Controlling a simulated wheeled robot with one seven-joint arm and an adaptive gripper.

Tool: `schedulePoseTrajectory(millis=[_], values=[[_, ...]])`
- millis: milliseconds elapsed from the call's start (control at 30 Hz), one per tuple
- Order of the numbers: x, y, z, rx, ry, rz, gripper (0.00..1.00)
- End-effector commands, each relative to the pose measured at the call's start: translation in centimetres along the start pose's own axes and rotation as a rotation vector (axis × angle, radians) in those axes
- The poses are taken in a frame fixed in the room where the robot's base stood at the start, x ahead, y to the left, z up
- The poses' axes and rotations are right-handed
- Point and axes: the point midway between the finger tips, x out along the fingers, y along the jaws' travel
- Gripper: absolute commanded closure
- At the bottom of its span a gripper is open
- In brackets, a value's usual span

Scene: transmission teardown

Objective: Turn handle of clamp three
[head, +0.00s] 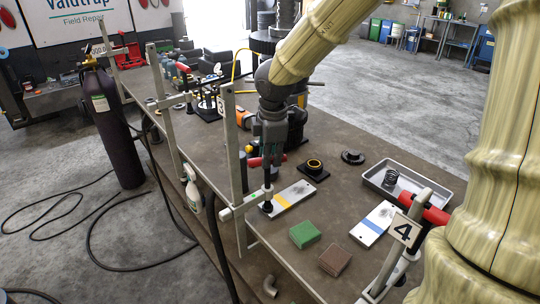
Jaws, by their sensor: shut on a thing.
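Clamp three (233,150) stands at the table's near left edge, with a tall grey bar and a tag reading 3 near its top. Its lower arm reaches right to an upright screw with a dark foot. My gripper (268,158) points down over this screw and is shut on the red handle (254,162) of clamp three. The fingers hide the handle's middle and the screw's top.
Clamp four (403,232), with a red handle, stands at the near right edge. White plates (293,196), a green block (305,232), a brown block (335,259) and a grey tray (440,181) with a spring lie on the table (340,205). More clamps line the left edge. A gas cylinder (115,125) stands left.

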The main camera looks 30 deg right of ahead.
Motion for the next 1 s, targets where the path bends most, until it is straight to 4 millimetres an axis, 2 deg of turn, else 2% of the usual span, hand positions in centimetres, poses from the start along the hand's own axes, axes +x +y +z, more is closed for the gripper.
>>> schedulePoseTrajectory(millis=[33, 67, 167, 733, 1000], values=[[-0.16, 0.21, -0.01, 0.000, 0.001, 0.005, 1.00], [-0.16, 0.21, -0.01, 0.000, 0.001, 0.005, 0.77], [-0.14, 0.18, -0.01, 0.000, 0.001, 0.004, 0.59], [-0.09, 0.06, 0.02, -0.022, 0.006, 0.000, 0.59], [-0.25, 0.21, 0.09, -0.204, 0.044, -0.001, 0.59]])
